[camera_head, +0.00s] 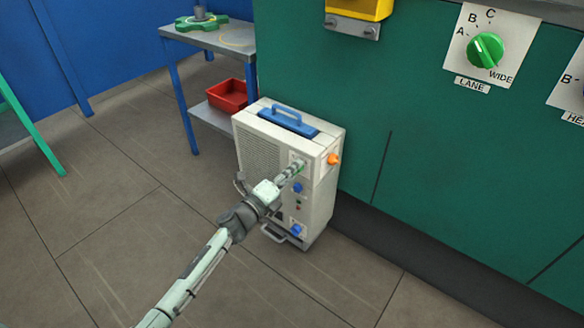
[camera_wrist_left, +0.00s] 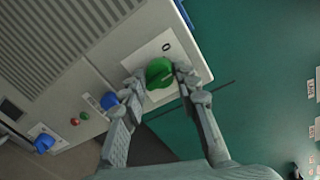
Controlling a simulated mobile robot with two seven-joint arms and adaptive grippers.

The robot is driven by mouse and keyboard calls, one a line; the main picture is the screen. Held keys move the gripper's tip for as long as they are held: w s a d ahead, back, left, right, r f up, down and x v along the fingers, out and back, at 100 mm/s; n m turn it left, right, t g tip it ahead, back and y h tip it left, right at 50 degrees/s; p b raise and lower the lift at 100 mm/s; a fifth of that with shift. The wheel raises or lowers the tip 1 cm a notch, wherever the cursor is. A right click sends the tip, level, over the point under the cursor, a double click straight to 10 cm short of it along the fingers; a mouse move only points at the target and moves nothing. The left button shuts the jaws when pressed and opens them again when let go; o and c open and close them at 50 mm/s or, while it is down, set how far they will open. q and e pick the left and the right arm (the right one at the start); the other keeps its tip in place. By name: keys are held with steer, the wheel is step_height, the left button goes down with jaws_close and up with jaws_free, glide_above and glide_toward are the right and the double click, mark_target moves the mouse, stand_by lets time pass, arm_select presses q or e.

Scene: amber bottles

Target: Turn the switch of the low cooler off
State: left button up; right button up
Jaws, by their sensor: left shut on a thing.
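The low cooler (camera_head: 262,150) is a white box standing on the floor against the green cabinet, with a blue handle on top. Its switch is a green knob on a white plate, seen close in the left wrist view (camera_wrist_left: 159,73), with a "0" mark on the plate near it. My left gripper (camera_head: 290,172) reaches the upper front of the cooler. In the left wrist view its two fingers (camera_wrist_left: 158,88) are shut on the green knob, one on each side. The fingers hide most of the knob in the head view. My right gripper is not in view.
Blue knobs (camera_head: 297,187) and an orange knob (camera_head: 334,159) are on the cooler close to my gripper. A blue-legged table (camera_head: 222,38) with a red bin (camera_head: 228,95) stands behind. A green lane dial (camera_head: 485,50) is on the cabinet.

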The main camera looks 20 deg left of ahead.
arm_select(q)
steer(key=shift+r+n+h+p, duration=0.1)
steer(key=shift+n+h+p, duration=0.3)
steer(key=shift+n+p, duration=2.25)
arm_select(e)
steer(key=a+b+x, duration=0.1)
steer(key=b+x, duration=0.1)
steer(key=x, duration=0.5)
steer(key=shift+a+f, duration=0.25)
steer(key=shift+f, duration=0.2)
arm_select(q)
steer(key=shift+n, duration=1.25)
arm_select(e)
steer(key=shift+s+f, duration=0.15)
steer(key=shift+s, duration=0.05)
arm_select(q)
steer(key=o, duration=1.1)
steer(key=shift+o, duration=0.2)
steer(key=v, duration=1.2)
steer(key=shift+r, duration=0.25)
steer(key=shift+a, duration=0.1)
